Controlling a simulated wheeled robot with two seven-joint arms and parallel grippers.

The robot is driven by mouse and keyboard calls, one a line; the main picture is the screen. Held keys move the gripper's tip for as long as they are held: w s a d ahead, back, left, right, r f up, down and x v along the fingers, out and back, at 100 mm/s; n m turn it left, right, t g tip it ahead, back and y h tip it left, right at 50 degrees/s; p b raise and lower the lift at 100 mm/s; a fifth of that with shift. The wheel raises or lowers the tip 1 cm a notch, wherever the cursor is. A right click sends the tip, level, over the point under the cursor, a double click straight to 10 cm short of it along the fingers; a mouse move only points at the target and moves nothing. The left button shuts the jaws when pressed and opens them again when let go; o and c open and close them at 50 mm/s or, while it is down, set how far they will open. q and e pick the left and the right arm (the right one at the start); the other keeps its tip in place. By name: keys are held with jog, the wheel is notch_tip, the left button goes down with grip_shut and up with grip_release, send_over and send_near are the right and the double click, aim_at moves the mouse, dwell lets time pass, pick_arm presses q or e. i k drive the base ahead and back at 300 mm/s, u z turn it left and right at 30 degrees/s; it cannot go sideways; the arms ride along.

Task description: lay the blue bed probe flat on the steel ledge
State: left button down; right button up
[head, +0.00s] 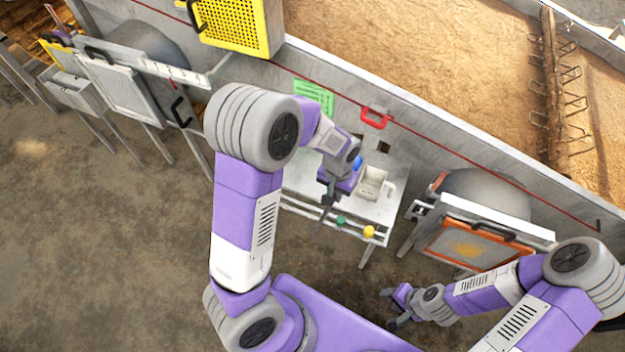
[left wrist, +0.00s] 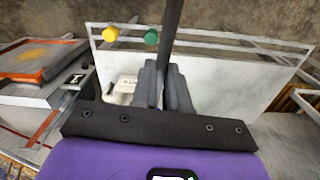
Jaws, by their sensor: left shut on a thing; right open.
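My left gripper (head: 328,198) is shut on the blue bed probe, a dark rod (head: 319,229) with a blue knob (head: 358,161). The knob shows behind the gripper; part of the rod is hidden by the gripper. In the left wrist view the rod (left wrist: 172,28) runs out from between the two fingers (left wrist: 163,85), over the front rail; the knob is out of sight there. The gripper is over the steel ledge (head: 351,216), whose bare top (left wrist: 232,80) shows in the left wrist view. My right gripper (head: 388,308) is open and empty, low in front of the ledge.
A white box (head: 373,184) stands on the ledge. Green (head: 341,220) and yellow (head: 369,231) knobs sit at its front rail. A red bracket (head: 374,118) is on the wall behind. An orange-framed hatch (head: 468,248) stands to the right.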

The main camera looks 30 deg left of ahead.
aim_at(294, 186)
jog(key=k, duration=1.05)
jog(key=u, duration=0.8)
jog(key=i, duration=1.5)
jog(key=z, duration=0.5)
